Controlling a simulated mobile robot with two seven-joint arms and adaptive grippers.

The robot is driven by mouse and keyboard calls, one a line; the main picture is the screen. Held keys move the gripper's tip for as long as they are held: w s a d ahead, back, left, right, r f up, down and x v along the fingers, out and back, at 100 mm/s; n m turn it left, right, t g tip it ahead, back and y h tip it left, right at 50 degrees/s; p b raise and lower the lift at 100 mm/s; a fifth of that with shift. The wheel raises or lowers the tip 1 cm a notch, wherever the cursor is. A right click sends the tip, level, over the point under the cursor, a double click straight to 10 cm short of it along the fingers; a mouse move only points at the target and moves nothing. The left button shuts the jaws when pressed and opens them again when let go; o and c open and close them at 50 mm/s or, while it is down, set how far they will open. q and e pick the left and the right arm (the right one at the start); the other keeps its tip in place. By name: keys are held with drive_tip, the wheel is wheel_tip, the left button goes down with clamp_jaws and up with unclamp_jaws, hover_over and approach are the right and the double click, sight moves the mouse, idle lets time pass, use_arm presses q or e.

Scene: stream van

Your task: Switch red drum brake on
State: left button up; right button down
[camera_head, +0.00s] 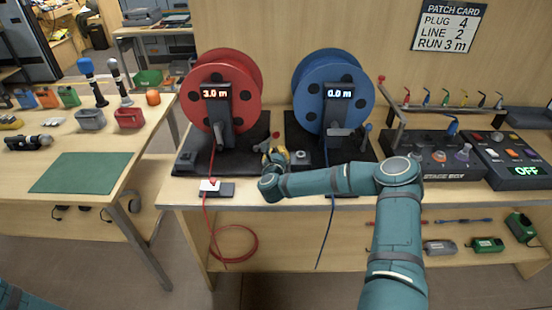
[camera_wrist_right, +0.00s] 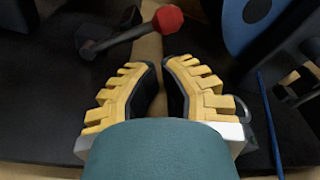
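The red drum (camera_head: 222,88) stands on a black base at the left of the table; its display reads 3.0 m. A small red knob (camera_head: 276,135) is at the right edge of its base. In the right wrist view this red knob (camera_wrist_right: 168,19) tips a dark lever (camera_wrist_right: 122,38) that lies slanted. My right gripper (camera_head: 275,157) is just in front of the knob, between the two drums. In the wrist view its yellow fingers (camera_wrist_right: 161,64) are close together with nothing between them, short of the knob. My left gripper is out of view.
The blue drum (camera_head: 333,85) stands close on the right, reading 0.0 m, with its own blue-knobbed lever (camera_head: 366,132). A red cable (camera_head: 206,212) hangs over the front edge past a small block (camera_head: 217,189). The stage box (camera_head: 436,160) stands further right.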

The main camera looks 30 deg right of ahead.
sight(272, 137)
drive_tip(key=shift+b+x, duration=0.3)
drive_tip(key=shift+x, duration=2)
drive_tip(key=shift+r, duration=0.1)
drive_tip(key=shift+w+a+r+n, duration=0.1)
drive_tip(key=shift+r+n, duration=0.1)
drive_tip(key=shift+n, duration=0.1)
drive_tip(key=shift+a+r+n, duration=0.1)
drive_tip(key=shift+r+n, duration=0.1)
drive_tip(key=shift+n, duration=0.1)
drive_tip(key=shift+w+r+n+p, duration=0.1)
drive_tip(key=shift+r+n+p, duration=0.2)
drive_tip(key=shift+p, duration=0.05)
drive_tip(key=r+n, duration=0.1)
drive_tip(key=a+n, duration=0.1)
drive_tip(key=shift+w+a+r+n+h, duration=0.2)
drive_tip(key=shift+w+r+n+h, duration=0.1)
drive_tip(key=shift+w+r, duration=0.1)
drive_tip(key=shift+w+a+r+n+h, duration=0.2)
drive_tip(key=shift+a+r+n, duration=0.1)
drive_tip(key=shift+n, duration=0.3)
drive_tip(key=shift+w+a+r+n+h, duration=0.15)
drive_tip(key=shift+a+r+n, duration=0.15)
drive_tip(key=shift+n, duration=0.3)
drive_tip(key=shift+w+a+r+n, duration=0.25)
drive_tip(key=shift+a+n, duration=0.1)
drive_tip(key=shift+n, duration=0.35)
drive_tip(key=shift+w+a+r+n, duration=0.2)
drive_tip(key=shift+a+n, duration=0.2)
drive_tip(key=shift+n, duration=0.3)
